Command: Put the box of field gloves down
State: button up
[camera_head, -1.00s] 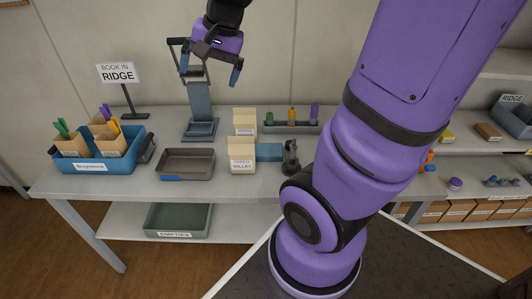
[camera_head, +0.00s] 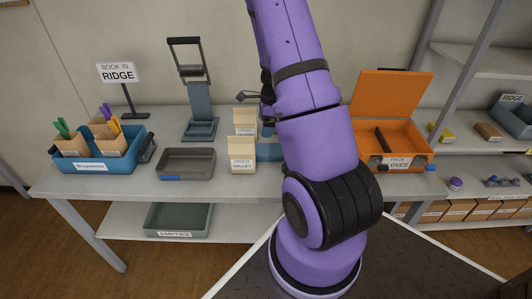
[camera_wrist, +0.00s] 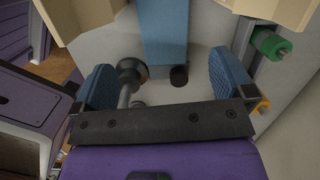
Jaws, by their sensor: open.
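No box that I can be sure is the box of field gloves shows. An open orange case (camera_head: 398,139) with a label that seems to read "PACK GLOVES" stands on the bench to the right of my arm, its lid raised and a dark bar inside. My gripper (camera_wrist: 165,85) shows its two blue fingertips wide apart in the wrist view. No box is between them. A dark round-headed tool with a metal shaft (camera_wrist: 130,74) shows near the left fingertip; I cannot tell whether they touch. In the head view my arm hides most of the gripper.
On the bench (camera_head: 225,184) are a carton marked "VALLEY" (camera_head: 241,154), another carton behind it (camera_head: 245,122), a grey tray (camera_head: 186,163), a blue stand (camera_head: 200,108) and a blue bin of small bags (camera_head: 95,165). Shelving with a grey bin (camera_head: 513,118) is at right.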

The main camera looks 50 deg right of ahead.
aim_at(266, 149)
jog(key=shift+m, duration=0.7)
jog(key=f, duration=0.1)
jog(key=d+f, duration=0.1)
jog(key=s+f, duration=0.1)
jog(key=shift+s+d+f, duration=0.1)
jog(key=shift+d+f, duration=0.1)
jog(key=shift+d, duration=0.2)
jog(key=f, duration=0.3)
jog(key=shift+w+a+f, duration=0.2)
jog(key=shift+f, duration=0.1)
jog(key=shift+w+a+f, duration=0.15)
jog(key=shift+w+f, duration=0.05)
jog(key=shift+f, duration=0.85)
jog(key=shift+w+a+f, duration=0.1)
jog(key=shift+w+f, duration=0.05)
jog(key=shift+f, duration=0.95)
jog(key=shift+w+a+f, duration=0.15)
jog(key=shift+w+f, duration=0.05)
jog(key=shift+f, duration=0.85)
jog(key=c, duration=0.8)
jog(key=shift+r, duration=0.1)
